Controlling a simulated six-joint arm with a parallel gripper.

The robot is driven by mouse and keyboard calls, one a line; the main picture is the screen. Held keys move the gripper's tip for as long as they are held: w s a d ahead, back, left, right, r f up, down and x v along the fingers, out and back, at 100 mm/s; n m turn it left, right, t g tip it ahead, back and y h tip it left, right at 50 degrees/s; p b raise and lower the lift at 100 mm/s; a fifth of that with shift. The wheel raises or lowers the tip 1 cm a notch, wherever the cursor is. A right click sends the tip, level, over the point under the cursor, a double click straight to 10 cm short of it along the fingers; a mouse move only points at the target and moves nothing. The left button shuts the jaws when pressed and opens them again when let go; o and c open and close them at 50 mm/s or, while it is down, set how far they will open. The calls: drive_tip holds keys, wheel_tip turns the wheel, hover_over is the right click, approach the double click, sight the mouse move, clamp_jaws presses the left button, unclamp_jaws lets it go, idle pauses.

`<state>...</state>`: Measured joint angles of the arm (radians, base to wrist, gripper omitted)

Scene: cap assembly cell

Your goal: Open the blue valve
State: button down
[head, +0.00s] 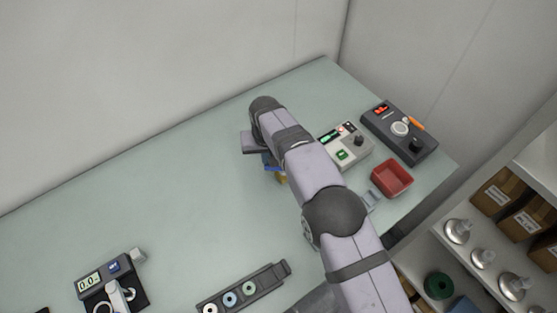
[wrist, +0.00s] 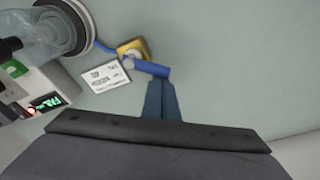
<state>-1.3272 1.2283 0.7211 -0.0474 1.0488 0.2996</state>
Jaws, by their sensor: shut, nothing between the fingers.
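The blue valve shows in the wrist view with a blue lever handle (wrist: 151,68) on a yellow body (wrist: 131,46). The handle points to the right and slightly down, away from the body. My gripper (wrist: 160,84) is shut and empty, with its fingertips at the handle's outer end. I cannot tell whether they touch it. A blue tube (wrist: 103,46) runs from the valve towards a clear vessel (wrist: 55,30) at the upper left. In the head view, my arm hides most of the valve; a bit of blue (head: 272,168) shows beneath my wrist.
A white label card (wrist: 107,75) lies beside the valve. In the head view, a light grey instrument box (head: 345,147), a dark device (head: 400,132) and a red bin (head: 391,178) stand to the right.

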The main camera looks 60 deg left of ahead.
drive_tip(key=shift+s+d, duration=0.1)
drive_tip(key=shift+s, duration=0.1)
drive_tip(key=shift+s+d, duration=0.15)
drive_tip(key=shift+s, duration=0.1)
drive_tip(key=shift+d, duration=0.1)
idle(0.5)
drive_tip(key=shift+s+d, duration=0.3)
drive_tip(key=shift+s, duration=0.1)
